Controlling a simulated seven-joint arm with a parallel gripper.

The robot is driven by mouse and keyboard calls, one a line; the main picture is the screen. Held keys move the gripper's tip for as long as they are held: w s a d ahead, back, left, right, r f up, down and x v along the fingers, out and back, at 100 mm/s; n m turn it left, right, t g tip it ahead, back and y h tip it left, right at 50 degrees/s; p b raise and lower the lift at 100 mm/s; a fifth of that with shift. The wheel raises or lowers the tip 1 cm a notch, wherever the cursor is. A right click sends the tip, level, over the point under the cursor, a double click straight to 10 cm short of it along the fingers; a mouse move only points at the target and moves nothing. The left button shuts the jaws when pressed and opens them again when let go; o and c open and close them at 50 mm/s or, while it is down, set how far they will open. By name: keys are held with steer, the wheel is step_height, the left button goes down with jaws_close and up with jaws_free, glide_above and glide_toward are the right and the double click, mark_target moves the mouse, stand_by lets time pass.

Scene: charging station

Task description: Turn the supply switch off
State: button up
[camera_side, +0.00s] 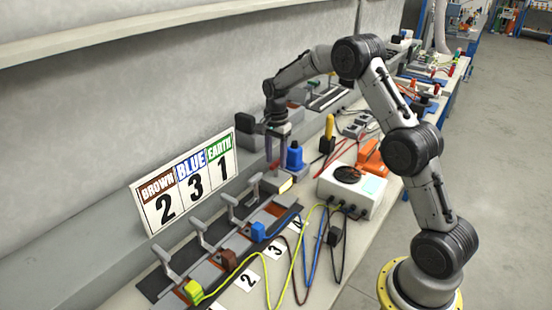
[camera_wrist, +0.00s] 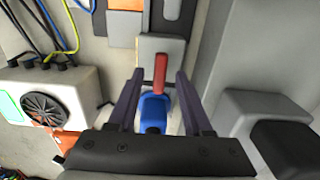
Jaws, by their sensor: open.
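A red lever (camera_wrist: 160,72) stands between my fingers in the wrist view. I take it for the supply switch. In the side view a small part of red (camera_side: 269,150) shows by my fingers. A blue block (camera_wrist: 153,112) lies just behind the lever in the wrist view, and a blue piece (camera_side: 294,157) stands right of my gripper in the side view. My gripper (camera_wrist: 160,76) is open, pointing down, with one dark finger on each side of the lever. I cannot tell whether either finger touches it. In the side view my gripper (camera_side: 276,158) is over the bench near the wall.
A white box with a fan (camera_side: 350,190) stands to the right with cables. Several grey clamp levers (camera_side: 205,237), coloured connectors and number cards line the front bench. A sign (camera_side: 185,180) reads BROWN 2, BLUE 3, EARTH 1. Dark grey blocks (camera_side: 249,131) stand close left of my gripper.

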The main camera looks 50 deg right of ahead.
steer(key=shift+f, duration=0.2)
jaws_close()
